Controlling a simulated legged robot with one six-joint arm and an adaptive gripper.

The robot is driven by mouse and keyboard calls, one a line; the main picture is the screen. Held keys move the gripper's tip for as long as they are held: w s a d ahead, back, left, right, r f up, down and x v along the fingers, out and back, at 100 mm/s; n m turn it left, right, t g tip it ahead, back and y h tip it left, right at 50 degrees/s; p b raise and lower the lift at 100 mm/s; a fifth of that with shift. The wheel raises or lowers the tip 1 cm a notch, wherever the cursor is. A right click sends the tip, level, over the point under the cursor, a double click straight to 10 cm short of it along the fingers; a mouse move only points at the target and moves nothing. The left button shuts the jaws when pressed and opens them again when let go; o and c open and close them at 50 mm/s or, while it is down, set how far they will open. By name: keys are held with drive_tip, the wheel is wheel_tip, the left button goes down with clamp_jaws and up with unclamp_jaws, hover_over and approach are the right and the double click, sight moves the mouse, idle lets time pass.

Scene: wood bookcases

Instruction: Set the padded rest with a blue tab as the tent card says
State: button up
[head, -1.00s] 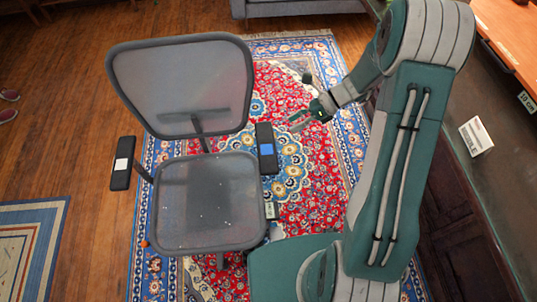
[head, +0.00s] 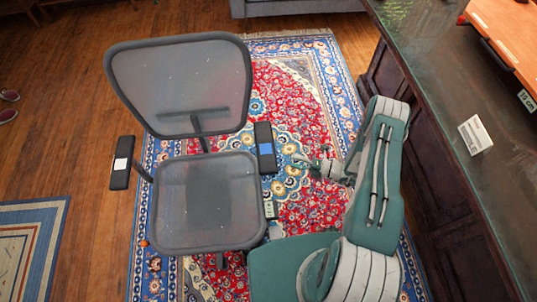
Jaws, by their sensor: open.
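The black padded rest with a blue tab (head: 266,148) is on the right side of a grey mesh office chair (head: 208,200). A matching padded rest with a white tab (head: 122,163) is on the chair's left side. My gripper (head: 298,162) is open and empty, low to the right of the blue-tab rest, with a small gap between them. The white tent card (head: 475,135) stands on the dark counter at the right; its print is too small to read.
A small label (head: 271,209) shows beside the seat below the blue-tab rest. The dark counter (head: 425,50) runs along the right, with a labelled orange-brown board on it. The patterned red rug (head: 300,100) is clear behind the gripper. A grey sofa (head: 290,8) is at the back.

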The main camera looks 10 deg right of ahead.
sight(268, 155)
drive_tip(key=x, duration=1)
drive_tip(key=shift+a, duration=0.2)
